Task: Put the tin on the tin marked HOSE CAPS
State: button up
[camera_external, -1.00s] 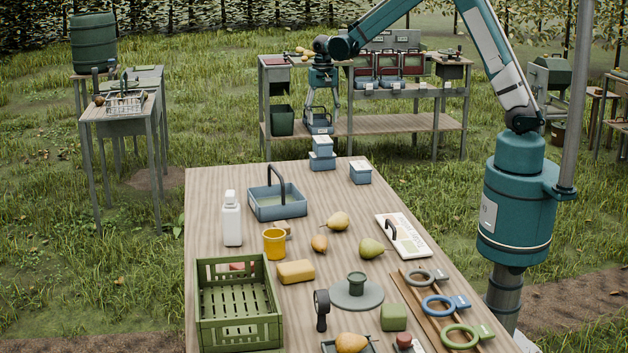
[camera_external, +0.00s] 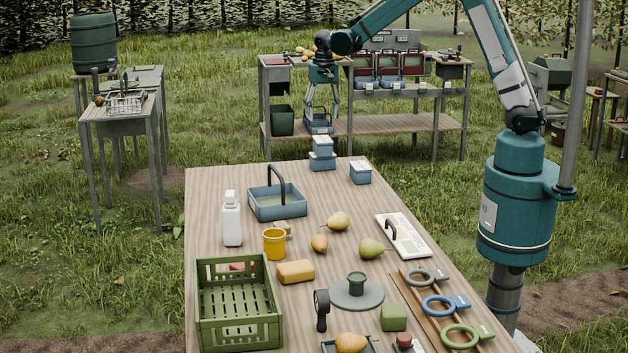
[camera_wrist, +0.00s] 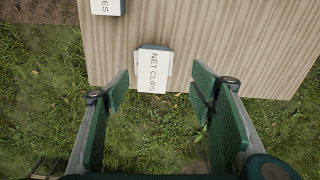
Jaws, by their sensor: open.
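A small blue-grey tin with a white label reading NET CLIPS (camera_wrist: 153,72) sits below my gripper in the wrist view. In the external view it is the upper tin (camera_external: 321,144) of a stack at the table's far edge. It rests on a similar lower tin (camera_external: 322,163), whose label is hidden. My gripper (camera_external: 320,129) is open and empty above the stack. In the wrist view its green-padded fingers (camera_wrist: 160,97) are spread wide, apart from the tin. I read HOSE CAPS nowhere.
Another tin (camera_external: 360,174) stands right of the stack; its label ends in ES in the wrist view (camera_wrist: 107,6). A blue handled tray (camera_external: 290,211) stands nearer on the table. Fruit, a bottle (camera_external: 231,222) and a green crate (camera_external: 203,333) are farther forward. Grass lies beyond the table edge.

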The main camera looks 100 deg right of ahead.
jog(key=s+a+r+n+t+h, duration=0.1)
jog(key=a+r+n, duration=0.3)
jog(key=a+r, duration=0.7)
jog(key=s+a+r+n+t, duration=0.15)
jog(key=a+r+n, duration=0.25)
jog(key=a, duration=1.4)
jog(key=s+a+n+t, duration=0.1)
jog(key=s+a+n, duration=0.2)
jog(key=s+a, duration=0.2)
jog(key=s+a+n+t, duration=0.2)
jog(key=s+a, duration=0.4)
jog(key=a, duration=0.6)
jog(key=s+a+n+t+y, duration=0.1)
jog(key=s+a+n, duration=0.3)
jog(key=a, duration=0.4)
jog(key=shift+s+a+r, duration=0.3)
jog(key=shift+s+r, duration=0.15)
jog(key=shift+s, duration=0.4)
